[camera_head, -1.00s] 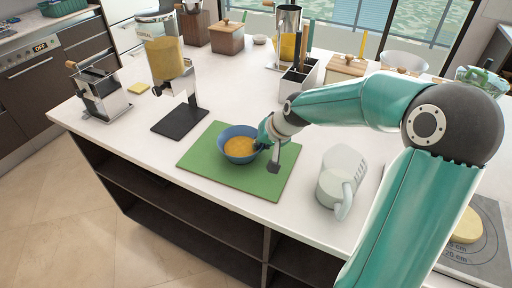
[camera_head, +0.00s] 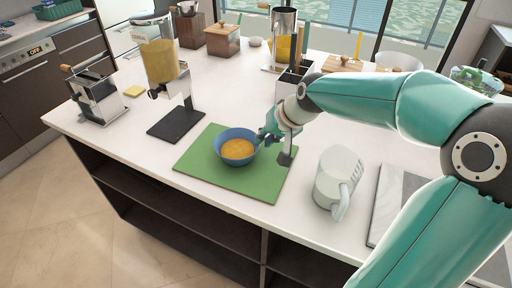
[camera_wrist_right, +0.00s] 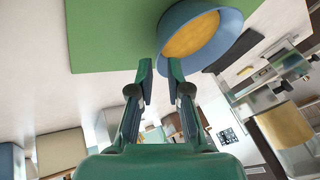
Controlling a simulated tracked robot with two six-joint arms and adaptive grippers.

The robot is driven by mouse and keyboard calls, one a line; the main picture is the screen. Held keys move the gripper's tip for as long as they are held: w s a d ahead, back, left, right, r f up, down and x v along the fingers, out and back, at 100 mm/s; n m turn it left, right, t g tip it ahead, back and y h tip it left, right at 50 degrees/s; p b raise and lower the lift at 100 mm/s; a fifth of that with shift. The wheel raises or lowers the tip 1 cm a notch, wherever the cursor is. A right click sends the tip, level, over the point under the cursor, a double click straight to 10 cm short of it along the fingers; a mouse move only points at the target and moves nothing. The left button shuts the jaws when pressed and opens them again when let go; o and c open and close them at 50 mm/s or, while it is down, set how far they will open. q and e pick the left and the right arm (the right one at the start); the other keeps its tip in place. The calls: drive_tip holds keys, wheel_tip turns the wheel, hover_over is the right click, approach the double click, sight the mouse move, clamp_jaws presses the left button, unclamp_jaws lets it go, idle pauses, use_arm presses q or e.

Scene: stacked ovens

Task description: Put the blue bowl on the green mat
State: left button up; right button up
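The blue bowl (camera_head: 223,157), with yellow-orange contents, sits upright on the green mat (camera_head: 205,172), near its middle. My right gripper (camera_head: 273,146) is just right of the bowl, over the mat's right part. In the right wrist view its two fingers (camera_wrist_right: 160,68) are spread with an empty gap between them. The bowl (camera_wrist_right: 228,32) shows just beyond the right-hand finger there, and the mat (camera_wrist_right: 110,35) is beside it. Whether a finger still touches the rim is hard to tell. My left gripper is not in view.
A white jug-like appliance (camera_head: 335,178) stands right of the mat. A cereal dispenser (camera_head: 163,65) stands on a dark base at the left, beside a toaster (camera_head: 97,97). A utensil box (camera_head: 292,84) is behind my gripper. The counter's front edge runs close below the mat.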

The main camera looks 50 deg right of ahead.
drive_tip(key=v, duration=0.5)
drive_tip(key=shift+r, duration=0.1)
idle(0.3)
